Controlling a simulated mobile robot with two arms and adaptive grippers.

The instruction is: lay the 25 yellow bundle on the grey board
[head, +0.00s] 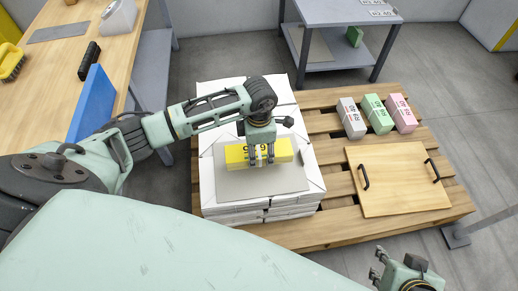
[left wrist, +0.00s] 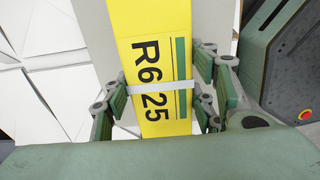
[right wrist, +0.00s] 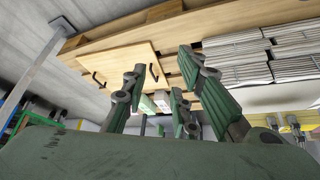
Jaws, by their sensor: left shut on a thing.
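The yellow bundle (head: 284,150) has a white band and black print; in the left wrist view the yellow bundle (left wrist: 150,45) reads "R6 25". My left gripper (head: 261,158) is shut on it, with fingers on both sides around the band (left wrist: 160,88). The bundle is level over the grey board (head: 245,190), which lies on the stacked white paper. I cannot tell whether the bundle touches the board. My right gripper (head: 379,266) is low at the right of the head view. It is open and empty in the right wrist view (right wrist: 158,88).
A wooden pallet (head: 330,232) carries the paper stacks (head: 210,130), a wooden board with black handles (head: 395,185), and grey (head: 351,118), green (head: 377,114) and pink (head: 402,113) bundles. A workbench (head: 60,75) stands at left, with a blue panel (head: 92,103). A grey table (head: 335,12) stands behind.

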